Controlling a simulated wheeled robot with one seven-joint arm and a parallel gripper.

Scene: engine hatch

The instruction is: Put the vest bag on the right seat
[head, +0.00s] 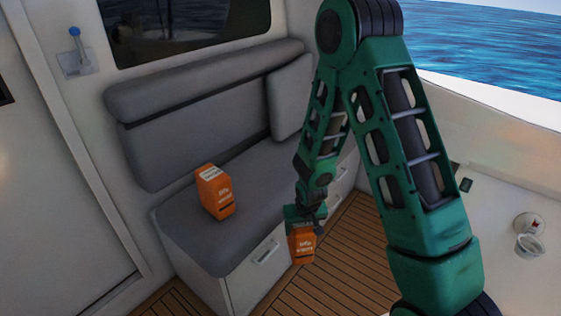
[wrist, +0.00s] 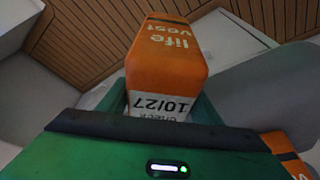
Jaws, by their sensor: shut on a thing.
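My gripper (head: 305,222) is shut on an orange vest bag (head: 302,247). The bag hangs below it in the air, in front of the seat's front edge. In the wrist view the held bag (wrist: 165,50) shows "life vest" lettering and a white label reading "10/27". A second orange bag (head: 215,192) stands on the grey seat cushion (head: 185,222), left of my gripper. In the wrist view an orange patch (wrist: 285,150) at the lower right appears to be that second bag. Only this one grey seat shows; I cannot tell whether it is the right seat.
The seat has a grey backrest (head: 160,150) and a side cushion (head: 289,97). Its cushion is clear between the second bag and the side cushion. White drawers (head: 265,255) are below. The wooden floor (head: 335,255) is clear. A white side wall (head: 500,125) is at right.

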